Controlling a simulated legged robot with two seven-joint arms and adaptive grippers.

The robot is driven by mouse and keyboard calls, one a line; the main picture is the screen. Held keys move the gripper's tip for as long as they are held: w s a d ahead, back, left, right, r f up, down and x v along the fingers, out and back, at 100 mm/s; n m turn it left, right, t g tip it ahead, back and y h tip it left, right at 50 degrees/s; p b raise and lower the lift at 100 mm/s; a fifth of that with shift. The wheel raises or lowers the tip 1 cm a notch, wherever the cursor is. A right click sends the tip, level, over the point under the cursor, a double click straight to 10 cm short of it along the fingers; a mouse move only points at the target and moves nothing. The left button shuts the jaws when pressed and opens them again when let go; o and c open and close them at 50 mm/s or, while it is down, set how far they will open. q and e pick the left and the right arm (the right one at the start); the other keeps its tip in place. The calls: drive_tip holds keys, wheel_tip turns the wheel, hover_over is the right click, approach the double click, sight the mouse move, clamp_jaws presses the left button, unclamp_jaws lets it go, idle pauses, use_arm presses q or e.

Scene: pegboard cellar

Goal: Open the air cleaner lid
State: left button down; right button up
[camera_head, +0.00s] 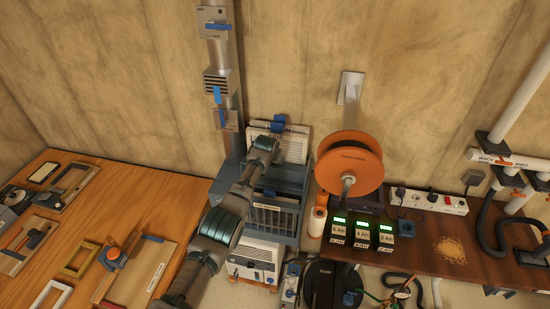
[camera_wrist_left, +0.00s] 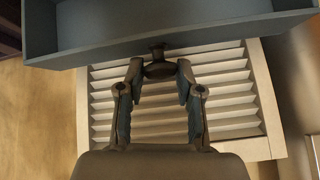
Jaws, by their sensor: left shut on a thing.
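The air cleaner stands at the middle of the head view, with a blue-grey housing (camera_head: 272,216) and a front grille. A white slatted panel (camera_head: 294,146) shows at its back. My left arm reaches over the air cleaner from the lower left, and its fingertips cannot be made out there. In the left wrist view my left gripper (camera_wrist_left: 158,72) is shut on a small dark knob (camera_wrist_left: 157,50) at the edge of a blue-grey tray-like part (camera_wrist_left: 90,49). White slats in a pale frame (camera_wrist_left: 262,105) lie behind the fingers. My right gripper is not in view.
A wooden bench (camera_head: 122,192) with framed tools and trays is at the left. An orange reel (camera_head: 347,160) stands close to the right of the air cleaner. Battery packs and a power strip (camera_head: 428,201) lie on the dark right bench. A metal duct (camera_head: 219,55) rises behind.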

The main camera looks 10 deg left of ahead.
use_arm(q)
drive_tip(key=shift+w+r, duration=0.4)
drive_tip(key=shift+r, duration=0.1)
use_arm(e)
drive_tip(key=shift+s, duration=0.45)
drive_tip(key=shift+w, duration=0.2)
use_arm(q)
drive_tip(key=c, duration=0.9)
unclamp_jaws()
drive_tip(key=shift+o, duration=0.7)
drive_tip(key=shift+f, duration=0.25)
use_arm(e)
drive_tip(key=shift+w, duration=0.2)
use_arm(q)
drive_tip(key=shift+s, duration=0.15)
drive_tip(key=v, duration=1.1)
drive_tip(key=shift+s+r, duration=0.25)
drive_tip(key=shift+r, duration=0.05)
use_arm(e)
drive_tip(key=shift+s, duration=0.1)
